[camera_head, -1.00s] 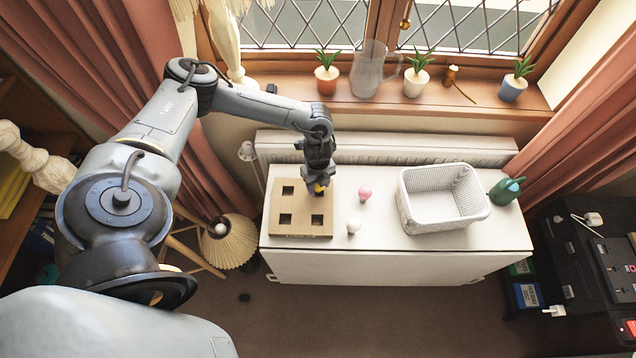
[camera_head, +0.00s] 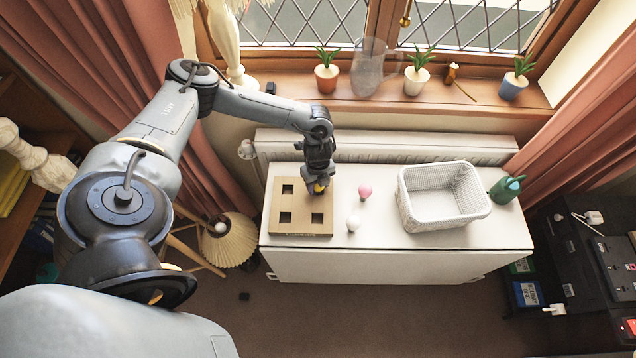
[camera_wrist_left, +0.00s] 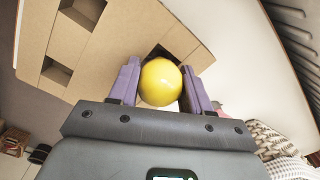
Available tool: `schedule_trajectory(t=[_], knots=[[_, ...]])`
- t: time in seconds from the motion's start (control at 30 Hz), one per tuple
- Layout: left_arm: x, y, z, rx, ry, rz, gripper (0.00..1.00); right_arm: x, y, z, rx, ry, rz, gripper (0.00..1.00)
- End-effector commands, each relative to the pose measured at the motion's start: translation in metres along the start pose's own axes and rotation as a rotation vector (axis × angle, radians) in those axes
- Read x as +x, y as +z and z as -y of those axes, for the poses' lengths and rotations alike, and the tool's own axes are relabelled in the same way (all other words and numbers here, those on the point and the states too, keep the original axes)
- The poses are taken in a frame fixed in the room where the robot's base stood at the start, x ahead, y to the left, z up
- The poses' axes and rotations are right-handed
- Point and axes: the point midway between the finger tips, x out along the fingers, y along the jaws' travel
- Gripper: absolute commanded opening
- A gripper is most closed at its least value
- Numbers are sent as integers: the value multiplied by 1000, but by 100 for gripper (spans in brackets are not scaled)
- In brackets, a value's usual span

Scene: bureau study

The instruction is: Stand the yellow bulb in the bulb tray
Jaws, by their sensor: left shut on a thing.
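The yellow bulb (camera_wrist_left: 160,82) is between the purple fingers of my left gripper (camera_wrist_left: 160,88), which is shut on it. In the head view the bulb (camera_head: 318,188) shows as a small yellow spot under my left gripper (camera_head: 318,186). The bulb tray (camera_head: 303,228) is a tan board with square holes on the white cabinet; it also shows in the left wrist view (camera_wrist_left: 125,45). The gripper is over the tray's far right hole, which shows partly behind the bulb. I cannot tell whether the bulb's base is in the hole. My right gripper is not in view.
A pink bulb (camera_head: 365,192) and a white bulb (camera_head: 353,224) stand right of the tray on the white cabinet (camera_head: 390,262). A white basket (camera_head: 407,212) and a green watering can (camera_head: 507,189) are farther right. Potted plants line the windowsill behind.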

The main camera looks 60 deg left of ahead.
Motion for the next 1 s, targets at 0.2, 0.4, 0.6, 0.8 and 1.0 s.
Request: schedule_trajectory(t=[0.2,0.4,0.6,0.8,1.0], knots=[[5,0,0,-1,0,0,21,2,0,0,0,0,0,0],[7,0,0,-1,0,0,57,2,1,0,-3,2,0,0],[7,0,0,0,0,0,78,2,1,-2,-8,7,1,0],[7,0,0,0,0,0,78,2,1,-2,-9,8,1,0],[7,0,0,0,0,0,78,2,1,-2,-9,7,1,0]])
